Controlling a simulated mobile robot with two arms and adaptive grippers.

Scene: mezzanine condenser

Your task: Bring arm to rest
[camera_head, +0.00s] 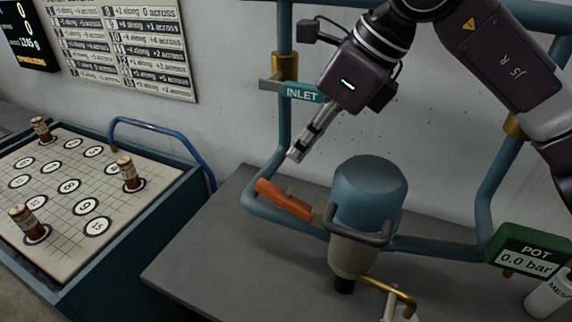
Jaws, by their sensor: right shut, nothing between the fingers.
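My right gripper (299,153) hangs at the upper middle of the head view, on the arm (507,72) that comes in from the upper right. Its fingers are shut, empty and point down and to the left. They are above and to the left of the blue-capped pot (368,194), apart from it, and above the orange lever (284,200). My left gripper does not show.
Blue pipes run around the pot, with a teal INLET tag (302,93) close behind the gripper. A green gauge (529,252) reads 0.0 bar at right. At left, a gridded board (103,207) holds several brown bottles. The grey bench (215,255) is clear at its front left.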

